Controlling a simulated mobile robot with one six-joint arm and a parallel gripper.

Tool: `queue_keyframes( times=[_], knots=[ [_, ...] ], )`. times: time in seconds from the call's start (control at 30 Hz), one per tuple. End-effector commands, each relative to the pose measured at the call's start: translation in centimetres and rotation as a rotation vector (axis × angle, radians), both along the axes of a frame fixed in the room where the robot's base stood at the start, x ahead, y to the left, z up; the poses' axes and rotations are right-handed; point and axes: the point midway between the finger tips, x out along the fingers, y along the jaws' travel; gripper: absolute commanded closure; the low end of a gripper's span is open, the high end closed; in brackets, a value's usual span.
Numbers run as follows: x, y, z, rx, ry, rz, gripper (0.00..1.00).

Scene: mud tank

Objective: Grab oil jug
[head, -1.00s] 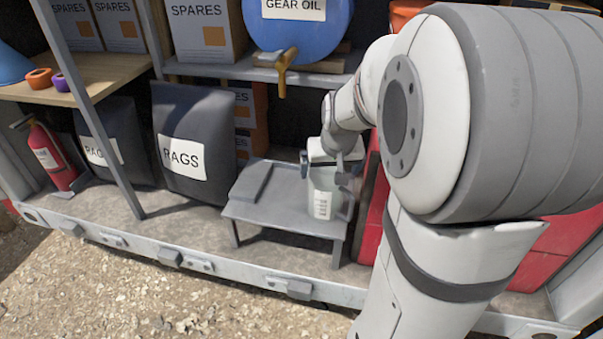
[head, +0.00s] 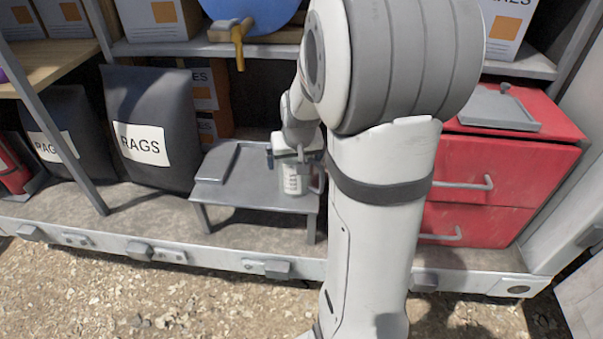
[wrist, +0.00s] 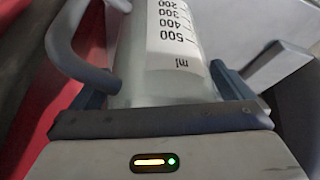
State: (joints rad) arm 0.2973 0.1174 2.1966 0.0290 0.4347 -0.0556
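The oil jug (head: 293,181) is a pale, translucent container with a white label, upright over the grey low table (head: 250,198). I cannot tell if its base touches the tabletop. In the wrist view the jug (wrist: 165,85) shows a millilitre scale and a grey handle loop at its left. My gripper (head: 294,160) is at the jug, with its blue-grey fingers on either side. In the wrist view the jug fills the gap between the fingers of my gripper (wrist: 162,98), and they look closed against its sides. The jug's top is partly hidden by my wrist.
A flat dark slab (head: 218,162) lies on the table's left part. Black rags bags (head: 150,100) stand left, and a red drawer cabinet (head: 490,165) stands right. A shelf with a brass tap (head: 238,45) on a blue drum (head: 255,14) hangs above.

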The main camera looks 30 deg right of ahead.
Motion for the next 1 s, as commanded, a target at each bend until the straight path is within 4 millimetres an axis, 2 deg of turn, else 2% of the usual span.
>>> queue_keyframes(
  times=[0.07,0.53,0.77,0.87,1.0],
  knots=[
    [0.0,0.0,0.0,0.0,0.0,0.0,0.06],
    [0.0,0.1,0.0,0.001,0.001,0.001,0.43],
    [0.0,0.1,0.2,0.0,0.0,0.002,0.43],
    [0.0,0.1,1.2,0.0,-0.001,0.002,0.43],
    [0.1,0.1,4.0,-0.001,-0.005,0.002,0.43]
  ],
)
